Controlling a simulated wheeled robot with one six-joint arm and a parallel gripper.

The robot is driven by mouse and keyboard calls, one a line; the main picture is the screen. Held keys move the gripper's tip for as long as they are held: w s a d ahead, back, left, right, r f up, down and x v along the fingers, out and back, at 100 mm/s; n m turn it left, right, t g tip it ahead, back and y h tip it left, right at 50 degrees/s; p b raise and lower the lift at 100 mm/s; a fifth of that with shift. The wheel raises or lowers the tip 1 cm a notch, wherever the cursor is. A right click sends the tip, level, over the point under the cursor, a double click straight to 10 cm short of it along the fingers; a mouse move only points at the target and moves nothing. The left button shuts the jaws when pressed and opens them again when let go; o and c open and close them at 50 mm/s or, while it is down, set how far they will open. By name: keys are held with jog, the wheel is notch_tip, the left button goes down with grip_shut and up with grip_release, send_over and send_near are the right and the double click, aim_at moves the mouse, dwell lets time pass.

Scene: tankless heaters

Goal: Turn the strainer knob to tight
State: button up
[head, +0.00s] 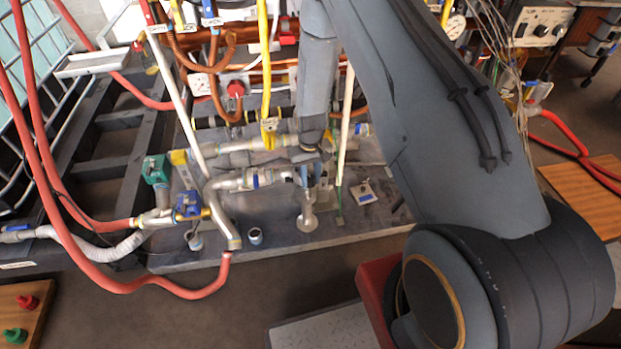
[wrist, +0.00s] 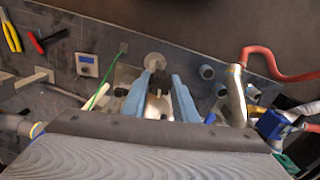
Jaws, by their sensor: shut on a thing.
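My gripper (wrist: 157,98) shows in the wrist view with its two blue fingers on either side of a small dark knob (wrist: 158,84), which I take as the strainer knob. The fingers are shut on it. Pale metal shows below the knob between the fingers. In the head view my gripper (head: 305,176) points down at the pipework, beside a silvery pipe run. The knob is hidden there by the gripper and pipes. I cannot read which way the knob is turned.
A silvery pipe (head: 270,178) runs left of my gripper, with a blue valve handle (head: 188,205) and green valve handle (head: 155,170) further left. A red hose (head: 120,285) loops in front. Red and black-handled tools (wrist: 45,40) lie on the slab in the wrist view.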

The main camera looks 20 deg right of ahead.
aim_at(311, 177)
jog(key=shift+w+m, duration=0.1)
jog(key=shift+m, duration=0.5)
jog(key=o, duration=1.1)
jog(key=shift+c, duration=0.2)
jog(key=shift+r, duration=0.1)
jog(key=shift+r, duration=3.85)
